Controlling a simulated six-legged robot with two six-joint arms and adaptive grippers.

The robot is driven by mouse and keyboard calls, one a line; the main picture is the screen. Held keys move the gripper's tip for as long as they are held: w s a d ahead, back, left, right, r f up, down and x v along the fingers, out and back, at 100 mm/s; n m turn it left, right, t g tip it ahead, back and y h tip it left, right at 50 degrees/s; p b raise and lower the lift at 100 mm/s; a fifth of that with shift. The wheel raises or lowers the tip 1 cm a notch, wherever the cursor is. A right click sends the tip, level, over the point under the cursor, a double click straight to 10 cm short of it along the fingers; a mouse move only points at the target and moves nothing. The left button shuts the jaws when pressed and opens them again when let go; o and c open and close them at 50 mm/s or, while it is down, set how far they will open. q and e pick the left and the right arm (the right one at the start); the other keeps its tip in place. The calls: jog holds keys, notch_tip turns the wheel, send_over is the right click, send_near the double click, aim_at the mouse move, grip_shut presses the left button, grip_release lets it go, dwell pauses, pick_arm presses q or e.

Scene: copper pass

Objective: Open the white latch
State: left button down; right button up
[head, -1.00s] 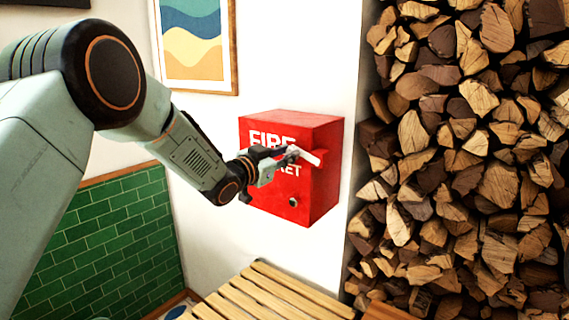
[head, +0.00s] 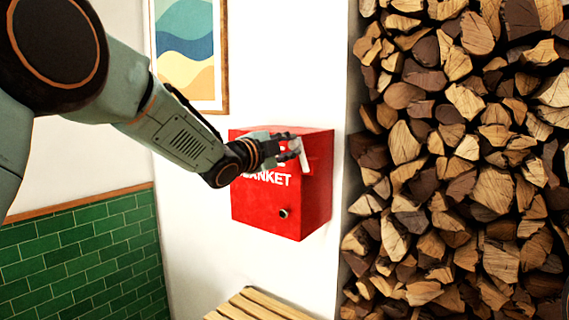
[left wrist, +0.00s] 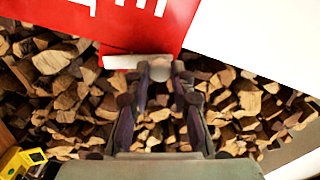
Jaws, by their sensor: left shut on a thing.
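The white latch (head: 305,158) is on the front of a red fire blanket box (head: 265,212), near its upper right edge. It stands steeply and shows as a short white bar. My left gripper (head: 290,147) is at the latch and shut on it, hiding part of the latch and of the white lettering. In the left wrist view, the latch (left wrist: 122,62) shows as a pale bar beside the fingertips of my left gripper (left wrist: 160,72), against the red box (left wrist: 130,25).
The box is on a white wall (head: 200,235). Stacked logs (head: 460,180) fill the right side. A slatted wooden bench (head: 255,305) is below the box. Green tiles (head: 85,250) and a framed picture (head: 188,50) are on the left.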

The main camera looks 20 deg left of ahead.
pick_arm(q)
jog(key=shift+s+d+m+b, duration=0.2)
jog(key=shift+d+m+b, duration=0.3)
jog(key=shift+m+b, duration=0.5)
jog(key=shift+s+d+m+b, duration=0.15)
jog(key=shift+d+m+b, duration=0.35)
jog(key=shift+m+b, duration=0.5)
jog(key=shift+f, duration=0.1)
jog(key=c, duration=1.5)
grip_release()
jog(key=o, duration=0.3)
jog(key=shift+s+d+r, duration=0.1)
jog(key=shift+s+r, duration=0.1)
jog(key=shift+r, duration=0.05)
jog(key=shift+o, duration=0.2)
jog(key=shift+w, duration=0.15)
